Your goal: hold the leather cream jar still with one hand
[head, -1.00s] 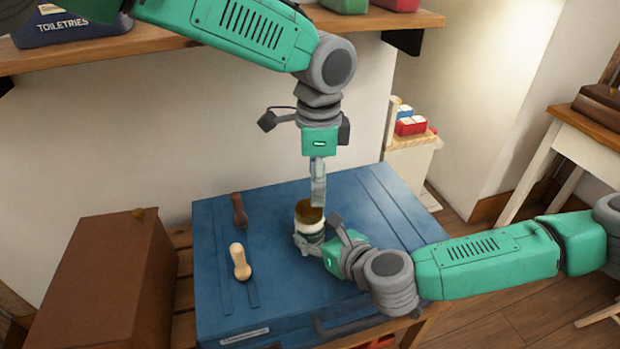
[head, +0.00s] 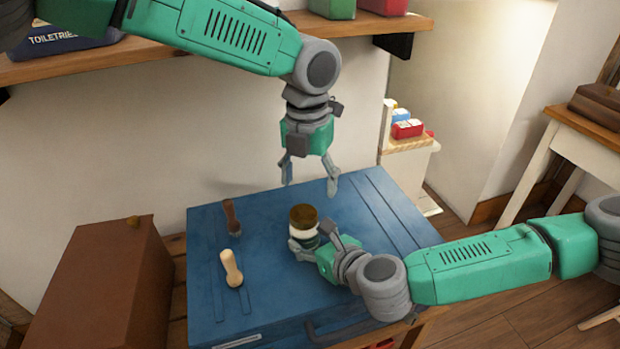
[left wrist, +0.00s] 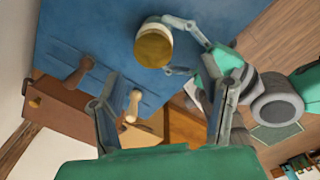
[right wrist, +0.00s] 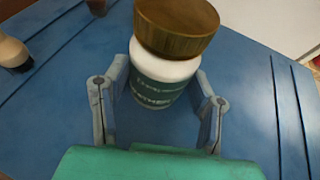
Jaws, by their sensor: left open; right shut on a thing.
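The leather cream jar (head: 304,232) stands upright on the blue case, with a brown lid and a white body with a dark green label. It fills the middle of the right wrist view (right wrist: 165,75), lid on top. My right gripper (head: 311,247) is shut around the jar's body, one finger on each side. My left gripper (head: 310,188) is open and empty, above and behind the jar, pointing down. In the left wrist view, the open fingers (left wrist: 165,125) are apart from the jar (left wrist: 154,45).
The blue case (head: 270,290) carries a dark-handled brush (head: 231,215) and a pale-handled tool (head: 232,268) left of the jar. A brown box (head: 105,285) stands at the left. A wooden shelf (head: 180,60) runs along the wall behind.

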